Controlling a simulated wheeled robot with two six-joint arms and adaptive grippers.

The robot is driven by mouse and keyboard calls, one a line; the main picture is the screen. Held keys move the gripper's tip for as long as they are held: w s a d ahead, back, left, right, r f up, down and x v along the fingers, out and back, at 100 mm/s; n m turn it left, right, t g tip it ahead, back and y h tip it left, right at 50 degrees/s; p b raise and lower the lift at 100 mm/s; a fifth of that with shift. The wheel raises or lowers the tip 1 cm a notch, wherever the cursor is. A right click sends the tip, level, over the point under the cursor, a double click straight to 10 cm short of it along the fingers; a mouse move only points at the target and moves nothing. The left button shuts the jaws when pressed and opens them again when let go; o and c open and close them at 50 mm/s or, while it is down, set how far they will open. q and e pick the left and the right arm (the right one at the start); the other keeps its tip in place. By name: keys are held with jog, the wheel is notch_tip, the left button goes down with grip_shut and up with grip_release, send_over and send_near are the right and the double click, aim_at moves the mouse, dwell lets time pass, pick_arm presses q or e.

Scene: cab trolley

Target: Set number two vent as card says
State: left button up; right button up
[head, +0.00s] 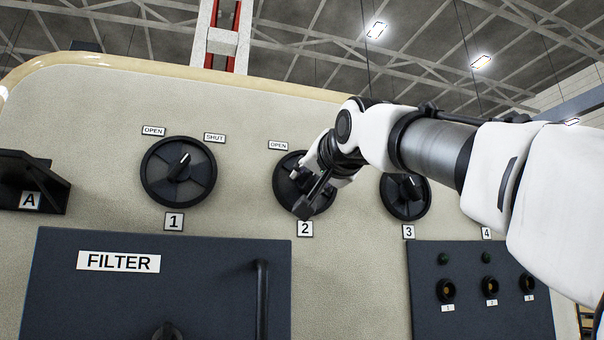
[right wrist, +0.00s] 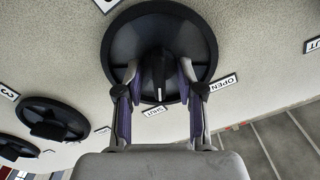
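The number two vent (head: 282,188) is a round black dial above its "2" plate (head: 305,229), partly hidden by my right gripper (head: 308,185) in the head view. An OPEN label (head: 278,145) shows at its upper left. In the right wrist view the dial (right wrist: 200,40) faces me, with my right gripper (right wrist: 159,72) open and its fingers on either side of the raised handle (right wrist: 158,75). Gaps seem to show between fingers and handle. The handle's white mark points at the SHUT label (right wrist: 155,111). No card is readable. My left gripper is not in view.
Vent 1 (head: 160,195) points toward its SHUT label (head: 214,138). Vent 3 (head: 403,207) is right of my gripper; vent 4's dial is hidden by my arm. Below are a FILTER door (head: 200,300) with a handle and a socket panel (head: 460,320). A black bracket marked A (head: 50,185) juts out left.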

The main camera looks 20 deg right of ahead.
jog(key=shift+s+r, duration=0.1)
jog(key=shift+s, duration=0.2)
jog(key=shift+c, duration=0.7)
jog(key=shift+d, duration=0.1)
grip_shut()
jog(key=shift+n, duration=0.4)
jog(key=n, duration=1.1)
jog(key=shift+a, duration=0.2)
